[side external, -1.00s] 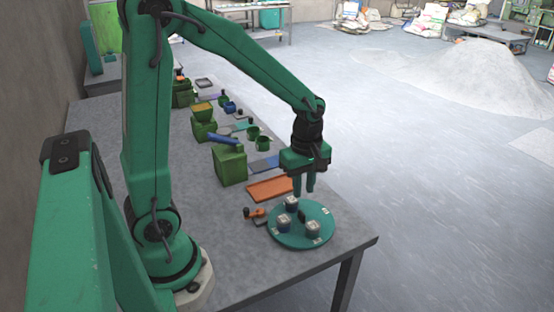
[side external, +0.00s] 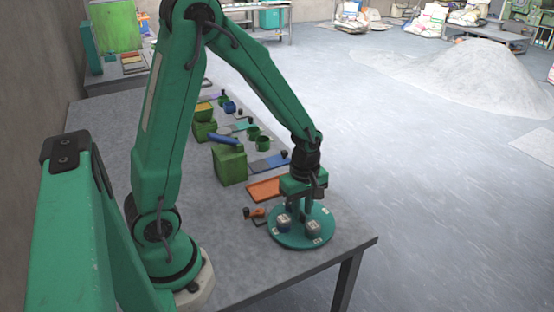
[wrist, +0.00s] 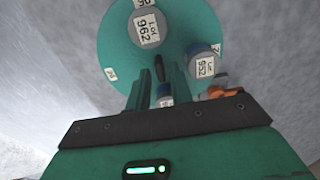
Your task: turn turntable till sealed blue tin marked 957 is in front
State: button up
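The green turntable (side external: 278,236) lies flat near the table's front corner and also shows in the wrist view (wrist: 118,45). Tins with white-labelled lids stand on it. One reads Lot 962 (wrist: 147,28), another Lot 952 (wrist: 203,62). A third tin (wrist: 165,91) is mostly hidden by my fingers, its number unreadable. I cannot make out 957 anywhere. A dark upright peg (wrist: 159,68) stands mid-turntable. My gripper (wrist: 159,76) is lowered over the turntable, fingers on either side of the peg. A narrow gap shows beside the peg, so the gripper looks open. The side view shows it too (side external: 304,208).
An orange-and-black piece (side external: 255,214) lies just left of the turntable. An orange tray (side external: 265,188), a green box (side external: 229,165) and a blue mat (side external: 266,164) stand behind. The table's right edge is close; bare tabletop lies in front of the turntable.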

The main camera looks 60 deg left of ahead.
jog(key=shift+c, duration=0.2)
grip_shut()
jog(key=m, duration=0.3)
jog(key=shift+m, duration=0.7)
